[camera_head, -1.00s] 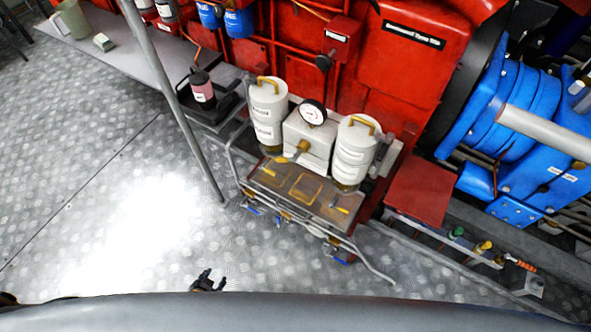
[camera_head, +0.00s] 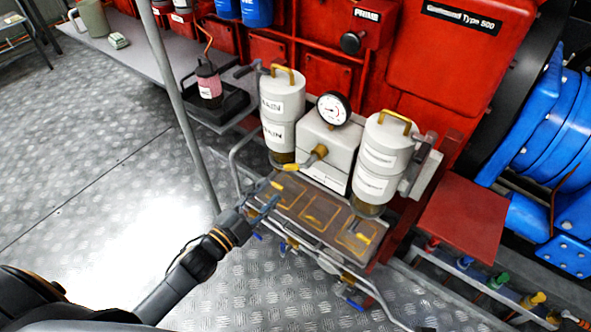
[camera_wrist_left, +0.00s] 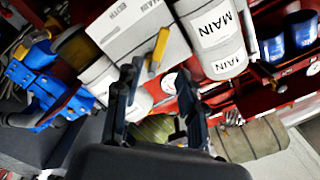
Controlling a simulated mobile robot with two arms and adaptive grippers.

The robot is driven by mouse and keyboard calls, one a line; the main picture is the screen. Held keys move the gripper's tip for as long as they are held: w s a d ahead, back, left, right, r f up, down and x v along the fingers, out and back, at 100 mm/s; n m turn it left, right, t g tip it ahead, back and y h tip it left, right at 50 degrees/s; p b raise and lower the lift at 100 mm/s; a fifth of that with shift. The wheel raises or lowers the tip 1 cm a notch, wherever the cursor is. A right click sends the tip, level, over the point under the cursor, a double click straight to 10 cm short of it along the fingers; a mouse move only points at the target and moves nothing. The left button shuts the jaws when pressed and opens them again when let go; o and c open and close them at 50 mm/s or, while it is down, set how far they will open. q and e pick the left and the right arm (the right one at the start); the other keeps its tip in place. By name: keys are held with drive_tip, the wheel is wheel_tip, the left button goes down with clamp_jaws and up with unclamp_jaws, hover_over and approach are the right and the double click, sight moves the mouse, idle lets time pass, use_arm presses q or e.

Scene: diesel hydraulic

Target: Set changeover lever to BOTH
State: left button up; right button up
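The changeover lever (camera_head: 293,166) is a brass lever with a yellow handle, on the pale filter block between two white canisters in the head view. It points left, toward the left canister marked MAIN. In the left wrist view its yellow handle (camera_wrist_left: 157,52) shows just beyond and between my fingers, near a plate with the label BOTH (camera_wrist_left: 118,8). My left gripper (camera_head: 272,196) is open and empty, in front of the lever above the drip tray; it also shows in the left wrist view (camera_wrist_left: 156,78). No contact with the lever is visible. My right gripper is out of view.
The left canister (camera_head: 283,110) and right canister (camera_head: 380,160) flank the block, with a pressure gauge (camera_head: 333,108) above it. The drip tray (camera_head: 330,212) and its rails lie below. A grey pole (camera_head: 174,95) stands left.

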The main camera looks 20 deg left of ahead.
sight(291, 169)
use_arm(q)
drive_tip(key=b+x, duration=0.1)
drive_tip(key=x, duration=0.9)
drive_tip(key=shift+f, duration=0.1)
drive_tip(key=shift+w+d, duration=0.25)
drive_tip(key=shift+w, duration=0.45)
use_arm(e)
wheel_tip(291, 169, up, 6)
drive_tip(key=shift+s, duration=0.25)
use_arm(q)
drive_tip(key=shift+c, duration=0.4)
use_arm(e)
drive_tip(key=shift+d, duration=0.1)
use_arm(q)
clamp_jaws()
